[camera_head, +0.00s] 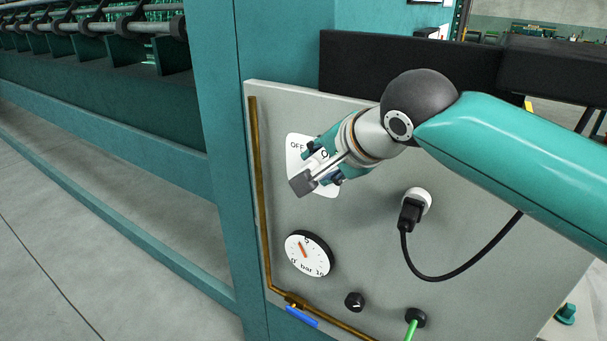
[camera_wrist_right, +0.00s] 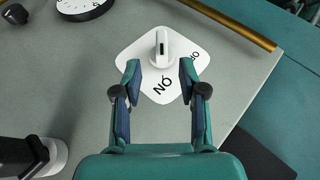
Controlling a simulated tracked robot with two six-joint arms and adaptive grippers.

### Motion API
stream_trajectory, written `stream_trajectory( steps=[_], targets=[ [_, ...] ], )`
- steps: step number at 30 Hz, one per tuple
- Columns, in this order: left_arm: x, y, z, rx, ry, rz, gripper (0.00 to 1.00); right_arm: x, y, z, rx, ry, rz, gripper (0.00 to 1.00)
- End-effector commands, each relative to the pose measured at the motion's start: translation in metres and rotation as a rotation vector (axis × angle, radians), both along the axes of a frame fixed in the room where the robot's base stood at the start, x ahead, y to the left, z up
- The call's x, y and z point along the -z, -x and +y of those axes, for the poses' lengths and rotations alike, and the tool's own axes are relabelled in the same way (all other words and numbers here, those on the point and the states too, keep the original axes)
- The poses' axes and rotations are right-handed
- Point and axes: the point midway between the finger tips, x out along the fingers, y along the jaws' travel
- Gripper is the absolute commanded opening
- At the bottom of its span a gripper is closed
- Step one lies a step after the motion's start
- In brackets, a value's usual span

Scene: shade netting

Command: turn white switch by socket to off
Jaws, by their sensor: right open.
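The white switch is a diamond-shaped plate (camera_head: 294,158) with a light lever knob (camera_wrist_right: 162,46), mounted on the grey panel. In the head view the plate reads OFF at its upper left, and my right gripper hides the knob. In the right wrist view the lettering is upside down and only partly readable. My right gripper (camera_wrist_right: 160,69) is open, its two fingers over the plate on either side of the knob's line, with the knob just beyond the fingertips. I cannot tell whether they touch. The white socket (camera_head: 424,197) holds a black plug (camera_head: 411,213).
A dial gauge (camera_head: 306,255) sits below the switch. A brass pipe (camera_head: 258,180) runs down the panel's left edge to a blue-handled valve (camera_head: 301,316). A black cable (camera_head: 437,279) loops from the plug. A black knob (camera_head: 354,301) and a green hose (camera_head: 412,329) are lower down.

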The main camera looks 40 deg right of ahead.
Motion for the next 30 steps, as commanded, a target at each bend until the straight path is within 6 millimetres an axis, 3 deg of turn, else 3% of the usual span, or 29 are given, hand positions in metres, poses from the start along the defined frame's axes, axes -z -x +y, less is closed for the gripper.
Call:
stream_trajectory(
  steps=[3,10,23,30],
  targets=[
    [-0.001,0.0,0.0,0.0,0.0,0.0,0.4,0.018,-0.019,-0.003,0.003,0.0,0.007,0.42],
    [-0.004,0.0,0.0,0.0,0.0,0.0,0.4,0.039,-0.044,-0.006,0.0,0.0,0.003,0.42],
    [-0.004,0.0,0.0,0.0,0.0,0.0,0.4,0.046,-0.052,-0.008,0.001,-0.001,0.0,0.42],
    [-0.004,0.0,0.0,0.0,0.0,0.0,0.4,0.046,-0.052,-0.008,0.001,-0.001,0.001,0.05]
  ],
)
